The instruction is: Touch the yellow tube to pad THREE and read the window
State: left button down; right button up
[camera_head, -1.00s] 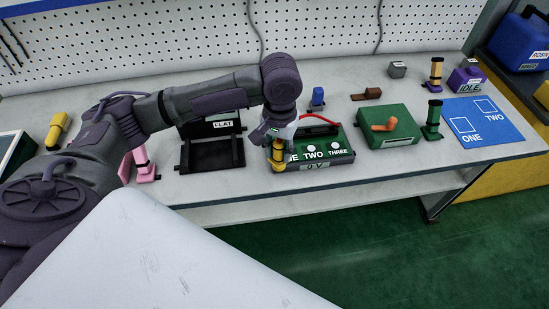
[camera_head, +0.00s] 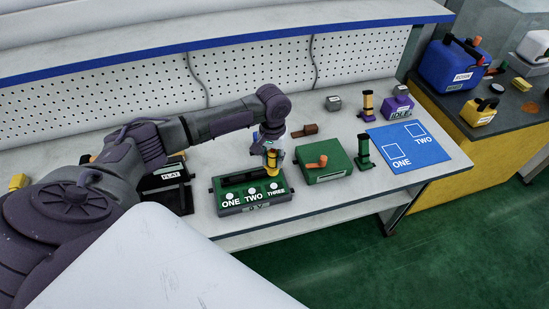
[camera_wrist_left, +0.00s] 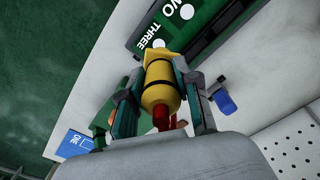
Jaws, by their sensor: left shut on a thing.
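The yellow tube (camera_head: 272,163) is in my left gripper (camera_head: 271,151), over the right end of the green tester box (camera_head: 217,190). The box has white pads ONE (camera_head: 230,195), TWO (camera_head: 252,191) and THREE (camera_head: 274,186). The tube's lower end is just behind and above pad THREE; I cannot tell whether it touches. In the left wrist view the tube (camera_wrist_left: 160,97) lies between the shut fingers, its tip by pad THREE (camera_wrist_left: 158,43). The window (camera_head: 256,208) on the front appears to read 0 V. My right gripper is out of view.
A black stand labelled FLAT (camera_head: 170,190) is at left.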

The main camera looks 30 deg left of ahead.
aim_at(274, 173)
pick_arm(q)
jog(key=shift+w+d+r+p, duration=0.1)
jog(key=shift+d+p, duration=0.05)
jog(key=shift+p, duration=0.3)
notch_tip(274, 173, down, 2)
jog(key=shift+f+b, duration=0.1)
jog(key=shift+b, duration=0.2)
notch_tip(274, 173, down, 3)
jog(key=shift+f+b, duration=0.2)
jog(key=shift+b, duration=0.45)
jog(key=shift+f, duration=0.8)
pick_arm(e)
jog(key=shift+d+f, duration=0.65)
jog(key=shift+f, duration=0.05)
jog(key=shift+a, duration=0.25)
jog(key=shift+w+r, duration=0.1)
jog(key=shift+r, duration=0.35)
pick_arm(q)
jog(key=shift+f, duration=0.5)
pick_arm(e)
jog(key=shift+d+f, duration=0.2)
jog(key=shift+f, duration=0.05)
pick_arm(q)
jog(key=shift+r, duration=0.1)
